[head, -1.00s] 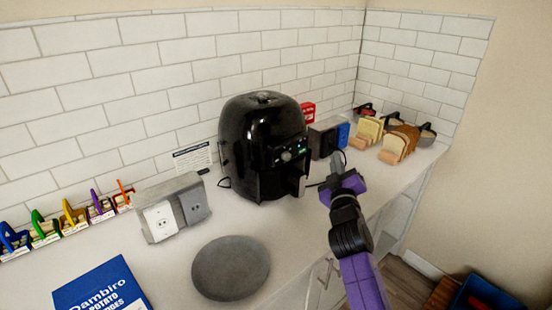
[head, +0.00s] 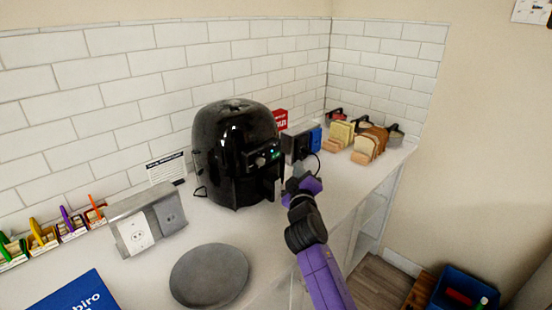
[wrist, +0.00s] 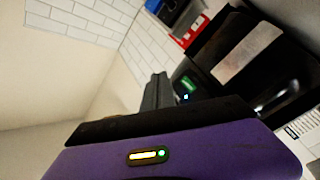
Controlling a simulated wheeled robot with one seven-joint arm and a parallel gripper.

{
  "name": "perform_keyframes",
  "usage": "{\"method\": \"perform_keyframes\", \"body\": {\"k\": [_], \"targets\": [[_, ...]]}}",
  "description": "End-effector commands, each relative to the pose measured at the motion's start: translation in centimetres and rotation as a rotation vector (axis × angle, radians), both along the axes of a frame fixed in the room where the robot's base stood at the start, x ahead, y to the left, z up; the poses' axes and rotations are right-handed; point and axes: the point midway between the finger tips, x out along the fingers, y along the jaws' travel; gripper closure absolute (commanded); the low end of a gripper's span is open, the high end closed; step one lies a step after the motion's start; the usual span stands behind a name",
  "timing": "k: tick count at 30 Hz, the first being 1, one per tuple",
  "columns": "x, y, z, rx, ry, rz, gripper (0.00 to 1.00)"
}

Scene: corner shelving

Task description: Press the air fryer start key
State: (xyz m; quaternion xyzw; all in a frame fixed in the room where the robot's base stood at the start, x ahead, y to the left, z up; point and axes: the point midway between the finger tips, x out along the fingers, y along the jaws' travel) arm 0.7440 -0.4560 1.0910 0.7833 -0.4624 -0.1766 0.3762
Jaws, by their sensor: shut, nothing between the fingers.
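The black air fryer (head: 222,150) stands upright on the counter in the head view. Its control panel (head: 261,159) faces right, with a knob and a small green display (head: 275,154). In the wrist view the air fryer (wrist: 285,85) fills the right side, tilted by the camera, with a green-lit display (wrist: 188,83) and a small cyan light (wrist: 186,97). My gripper (wrist: 158,80) is shut and empty, its fingers pointing up beside the lit panel. I cannot tell whether they touch it. In the head view my purple wrist is just right of the fryer's front; the fingertips are unclear. The start key's label is unreadable.
A grey outlet box (head: 146,222) and a round grey plate (head: 209,275) are on the counter left of my arm. Behind the fryer are a red box (head: 281,119) and dark and blue items (head: 302,142). Bread holders (head: 362,140) stand farther right. A blue bin (head: 465,292) is on the floor.

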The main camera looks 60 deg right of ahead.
Motion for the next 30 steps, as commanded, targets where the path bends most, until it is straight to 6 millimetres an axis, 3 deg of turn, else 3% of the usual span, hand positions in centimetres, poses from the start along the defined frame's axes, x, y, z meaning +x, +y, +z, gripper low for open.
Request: {"method": "perform_keyframes", "body": {"k": [6, 13, 30], "targets": [[3.0, -0.7, -0.2, -0.001, -0.002, 0.001, 1.00], [5.1, -1.3, -0.2, 0.000, -0.001, 0.001, 1.00], [5.8, -1.4, 0.0, 0.001, 0.000, 0.001, 1.00]]}}
